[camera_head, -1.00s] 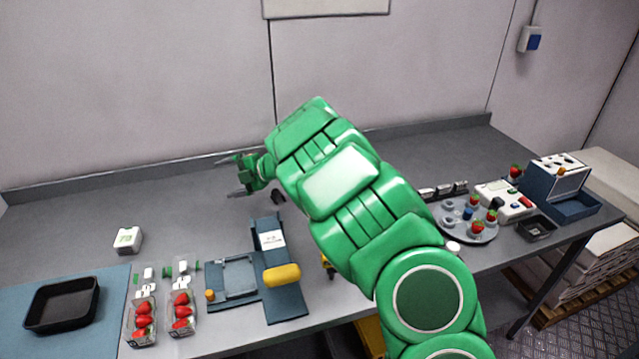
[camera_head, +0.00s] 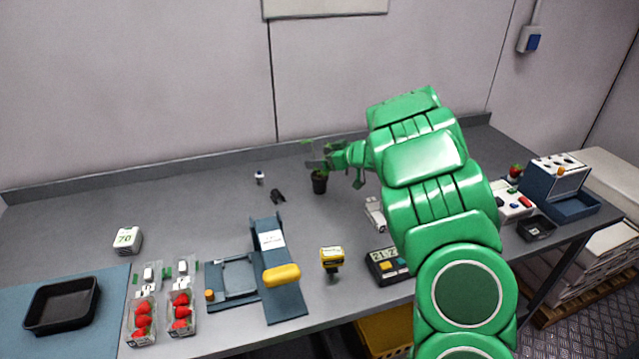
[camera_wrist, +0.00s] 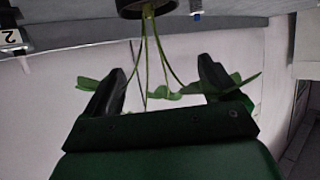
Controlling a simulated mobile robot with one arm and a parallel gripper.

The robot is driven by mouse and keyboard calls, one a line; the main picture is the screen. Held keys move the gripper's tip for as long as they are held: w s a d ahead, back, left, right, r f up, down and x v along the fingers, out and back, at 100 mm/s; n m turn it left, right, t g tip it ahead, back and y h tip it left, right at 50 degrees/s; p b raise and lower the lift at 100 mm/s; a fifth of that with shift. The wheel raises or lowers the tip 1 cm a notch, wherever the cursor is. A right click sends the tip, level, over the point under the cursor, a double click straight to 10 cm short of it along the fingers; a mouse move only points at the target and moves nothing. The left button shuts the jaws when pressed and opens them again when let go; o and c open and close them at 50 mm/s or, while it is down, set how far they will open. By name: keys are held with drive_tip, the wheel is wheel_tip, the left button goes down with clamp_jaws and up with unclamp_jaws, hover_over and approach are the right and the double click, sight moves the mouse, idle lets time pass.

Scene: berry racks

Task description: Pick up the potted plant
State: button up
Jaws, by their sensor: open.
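The potted plant is a small dark pot (camera_head: 319,183) with thin green stems and leaves, standing upright on the grey bench near the back wall. My gripper (camera_head: 314,157) is at the plant's leaves, just above the pot, reaching in from the right. In the wrist view the picture is upside down: the dark pot (camera_wrist: 146,8) is at the top edge and the thin stems hang between the two dark fingers of my gripper (camera_wrist: 160,66). The fingers are apart. Leaves overlap both fingers; whether they touch cannot be told.
A small white bottle (camera_head: 259,178) and a dark object (camera_head: 277,195) stand left of the pot. A yellow handheld device (camera_head: 331,258), a blue stand (camera_head: 284,302) and strawberry punnets (camera_head: 141,325) are nearer the front. The bench back-left is clear.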

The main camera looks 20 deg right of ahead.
sight(323, 177)
drive_tip(key=shift+f, duration=2.05)
wheel_tip(323, 177, down, 3)
drive_tip(key=shift+a, duration=0.1)
drive_tip(key=shift+x, duration=1.45)
drive_tip(key=shift+r, duration=0.15)
drive_tip(key=shift+c, duration=0.5)
drive_tip(key=c, duration=1)
drive_tip(key=shift+r, duration=0.15)
